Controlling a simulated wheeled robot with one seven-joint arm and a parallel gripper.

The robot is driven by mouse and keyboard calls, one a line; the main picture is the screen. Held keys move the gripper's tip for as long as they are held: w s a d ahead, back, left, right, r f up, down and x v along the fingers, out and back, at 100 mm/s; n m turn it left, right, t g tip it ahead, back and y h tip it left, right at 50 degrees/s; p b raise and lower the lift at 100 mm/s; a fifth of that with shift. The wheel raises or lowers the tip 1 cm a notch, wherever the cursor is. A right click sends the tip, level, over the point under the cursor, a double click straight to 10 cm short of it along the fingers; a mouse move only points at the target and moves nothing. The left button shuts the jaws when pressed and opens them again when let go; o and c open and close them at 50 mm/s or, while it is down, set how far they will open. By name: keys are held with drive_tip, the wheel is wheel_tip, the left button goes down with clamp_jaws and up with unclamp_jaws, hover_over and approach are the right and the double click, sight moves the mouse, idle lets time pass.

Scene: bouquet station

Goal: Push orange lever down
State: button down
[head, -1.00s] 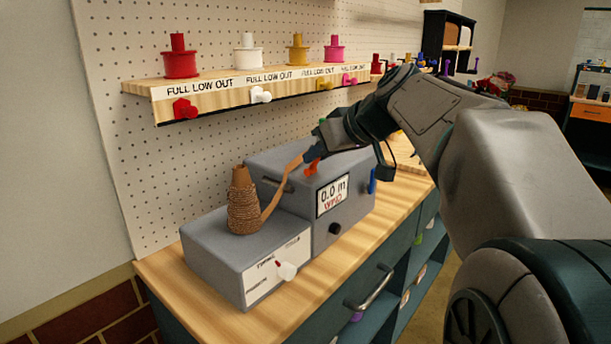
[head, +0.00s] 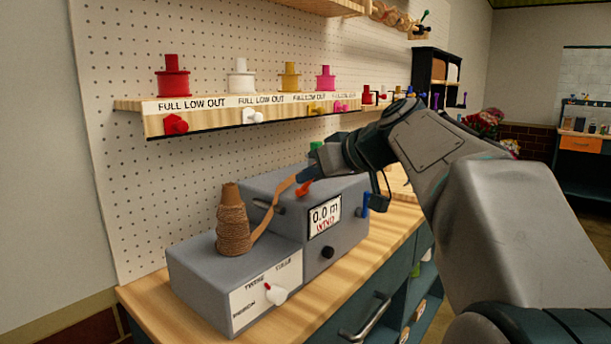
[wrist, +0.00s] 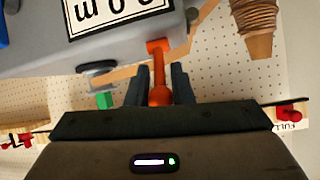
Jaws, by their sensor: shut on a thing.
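The orange lever (head: 304,188) is on top of the grey measuring machine (head: 285,225), behind its "0.0 m" display (head: 324,216). In the wrist view the orange lever (wrist: 159,72) lies between the two dark fingers of my gripper (wrist: 158,82), which is shut on it. In the head view my gripper (head: 310,174) reaches the lever from the right, and its fingers are small and partly hidden there. A tan twine strip (head: 270,219) runs from the twine cone (head: 232,222) up to the machine's top near the lever.
The cone stands on a lower grey box (head: 225,270) with a white-and-red knob (head: 276,292). A blue lever (head: 365,204) is on the machine's right side. A green part (head: 315,150) is close behind my gripper. A spool shelf (head: 130,106) hangs above on the pegboard.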

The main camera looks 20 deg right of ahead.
drive_tip(key=c, duration=1.3)
unclamp_jaws()
drive_tip(key=p+v, duration=0.1)
drive_tip(key=v, duration=1.3)
drive_tip(key=shift+p, duration=0.35)
drive_tip(key=shift+w, duration=0.1)
